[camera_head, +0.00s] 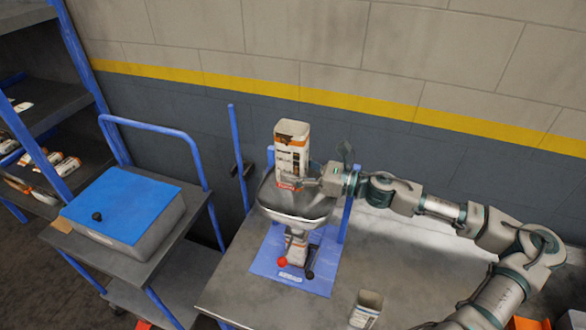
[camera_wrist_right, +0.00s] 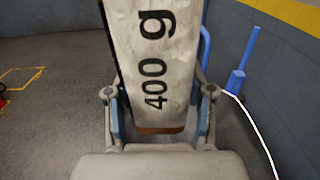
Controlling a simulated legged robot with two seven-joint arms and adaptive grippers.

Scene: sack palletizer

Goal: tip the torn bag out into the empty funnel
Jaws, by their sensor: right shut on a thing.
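The bag (camera_head: 292,148) is white with orange and dark print and stands roughly upright over the funnel. Its top looks brownish; I cannot tell clearly where the tear is. In the right wrist view the bag (camera_wrist_right: 165,60) shows "400 g" between the fingers. My right gripper (camera_head: 318,183) is shut on the bag's lower part, at the funnel's rim. The fingers also show in the right wrist view (camera_wrist_right: 161,115). The grey metal funnel (camera_head: 290,203) sits on a stand above a blue mat (camera_head: 265,262). The bag hides part of its inside. My left gripper is not in view.
A small pale carton or bag (camera_head: 366,308) stands at the table's front. A cart with a blue-lidded box (camera_head: 125,205) is at left, and a shelf (camera_head: 45,105) holds several packs. Blue posts (camera_head: 238,155) rise near the funnel. The wall stands close behind.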

